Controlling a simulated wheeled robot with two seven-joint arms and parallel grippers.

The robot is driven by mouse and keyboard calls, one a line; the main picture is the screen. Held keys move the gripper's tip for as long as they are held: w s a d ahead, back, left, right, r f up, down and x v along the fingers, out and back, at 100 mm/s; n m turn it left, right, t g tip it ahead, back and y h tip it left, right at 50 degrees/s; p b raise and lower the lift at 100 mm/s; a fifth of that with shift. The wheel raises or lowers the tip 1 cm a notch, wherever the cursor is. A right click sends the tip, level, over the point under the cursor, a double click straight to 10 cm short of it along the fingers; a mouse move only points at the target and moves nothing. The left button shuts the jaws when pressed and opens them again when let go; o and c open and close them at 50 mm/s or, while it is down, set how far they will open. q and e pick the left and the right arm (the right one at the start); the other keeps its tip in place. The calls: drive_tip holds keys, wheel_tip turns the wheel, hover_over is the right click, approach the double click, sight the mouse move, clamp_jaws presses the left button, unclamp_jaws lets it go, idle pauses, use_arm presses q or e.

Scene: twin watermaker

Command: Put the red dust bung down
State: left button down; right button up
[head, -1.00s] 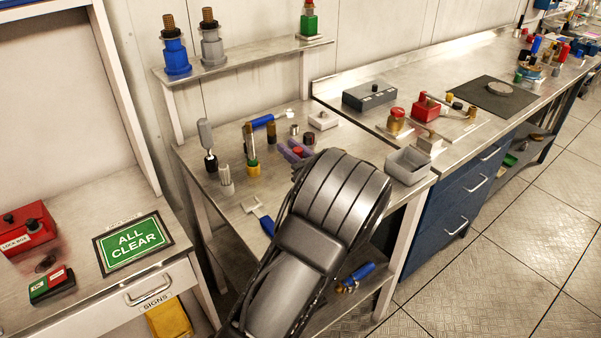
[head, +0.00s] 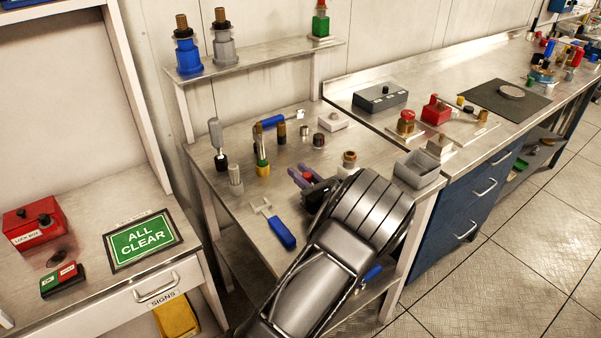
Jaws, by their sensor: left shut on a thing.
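The red dust bung (head: 307,176) shows as a small red piece at the tip of my left gripper (head: 302,179). The gripper has purplish fingers and is shut on the bung, over the front half of the small metal bench (head: 225,205). My wrist and forearm hide part of the gripper and the bench's front right. I cannot tell whether the bung touches the bench top. My right gripper is not in view.
A blue-handled tool (head: 281,233) lies left of my wrist. A brass-topped fitting (head: 349,160) stands just behind the gripper. A grey open bin (head: 416,170) is at right. Several upright fittings stand farther back, including a yellow-based one (head: 262,167).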

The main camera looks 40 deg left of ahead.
use_arm(q)
drive_tip(key=shift+f, duration=0.15)
drive_tip(key=c, duration=1.3)
unclamp_jaws()
drive_tip(key=shift+d+r, duration=0.15)
drive_tip(key=shift+r, duration=0.05)
drive_tip(key=b+v, duration=0.2)
drive_tip(key=v, duration=0.9)
drive_tip(key=shift+s+d, duration=0.15)
drive_tip(key=shift+d, duration=0.25)
drive_tip(key=shift+o, duration=0.7)
